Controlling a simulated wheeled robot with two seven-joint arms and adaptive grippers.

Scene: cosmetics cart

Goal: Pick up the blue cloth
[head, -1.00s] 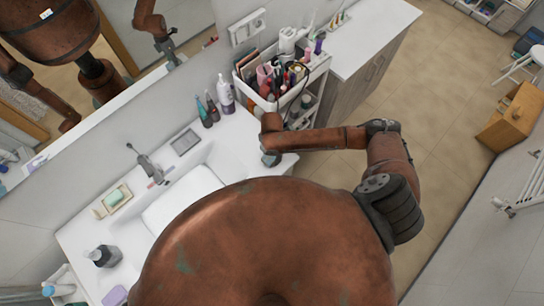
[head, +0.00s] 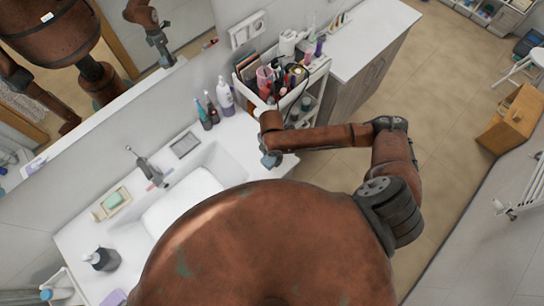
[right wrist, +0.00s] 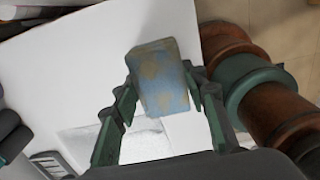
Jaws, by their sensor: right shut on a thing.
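The blue cloth (right wrist: 165,92), a folded block with tan patches, sits between the two fingers of my right gripper (right wrist: 160,80) in the right wrist view. The fingers are closed on its sides. In the head view my right gripper (head: 270,155) is over the right end of the white sink counter, and the cloth shows as a small blue patch (head: 270,161) beneath it. My left gripper is not in view.
A cosmetics cart (head: 306,104) full of bottles and brushes stands just beyond my right gripper. Bottles (head: 226,98) stand at the counter's back edge. The sink (head: 185,200) and faucet (head: 150,168) are to the left. A dark bottle (head: 102,259) is at lower left.

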